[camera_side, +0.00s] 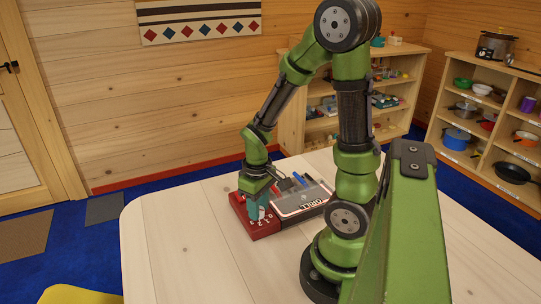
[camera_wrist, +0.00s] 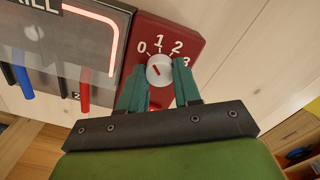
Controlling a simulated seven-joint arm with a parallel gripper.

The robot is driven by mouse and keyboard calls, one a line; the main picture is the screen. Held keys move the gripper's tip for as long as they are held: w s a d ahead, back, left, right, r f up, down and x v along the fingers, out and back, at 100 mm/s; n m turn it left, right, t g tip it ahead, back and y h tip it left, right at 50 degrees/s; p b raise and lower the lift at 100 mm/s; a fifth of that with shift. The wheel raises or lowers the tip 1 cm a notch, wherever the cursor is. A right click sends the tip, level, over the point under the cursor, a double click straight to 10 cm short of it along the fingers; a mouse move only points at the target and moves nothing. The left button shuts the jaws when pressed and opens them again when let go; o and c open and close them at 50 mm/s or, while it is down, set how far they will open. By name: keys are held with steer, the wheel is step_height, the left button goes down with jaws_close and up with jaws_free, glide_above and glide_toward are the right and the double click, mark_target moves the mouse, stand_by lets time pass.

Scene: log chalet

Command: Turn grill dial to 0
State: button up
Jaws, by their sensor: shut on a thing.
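The toy grill (camera_side: 300,204) lies on the table, with a red control panel (camera_side: 267,228) at its left end in the side view. In the wrist view the red panel (camera_wrist: 187,31) carries the numbers 0, 1, 2 and 3 around a round white dial (camera_wrist: 160,70). A short red mark on the dial slants up and left, roughly toward the 0. My gripper (camera_wrist: 160,71) has its two teal fingers on either side of the dial and is shut on it. In the side view my gripper (camera_side: 252,208) points down onto the panel and hides the dial.
Red, blue and black-handled tools (camera_wrist: 84,88) lie beside the grill's dark plate (camera_wrist: 85,35), which has a glowing red line. The pale wooden table (camera_side: 190,252) is clear around the grill. Shelves (camera_side: 495,130) with pots and bowls stand at the back right.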

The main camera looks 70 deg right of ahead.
steer(key=shift+w+r+n, duration=0.1)
steer(key=shift+n, duration=1.5)
steer(key=o, duration=1.1)
steer(key=shift+c, duration=0.2)
step_height(320, 180, up, 17)
steer(key=w+a+r+m+t+y, duration=0.1)
steer(key=a+r+m+t+y, duration=0.1)
steer(key=a+m+t, duration=0.2)
steer(key=a+t, duration=0.3)
steer(key=a, duration=0.5)
steer(key=shift+a+r+m, duration=0.2)
steer(key=shift+r+m, duration=0.1)
steer(key=shift+r, duration=0.1)
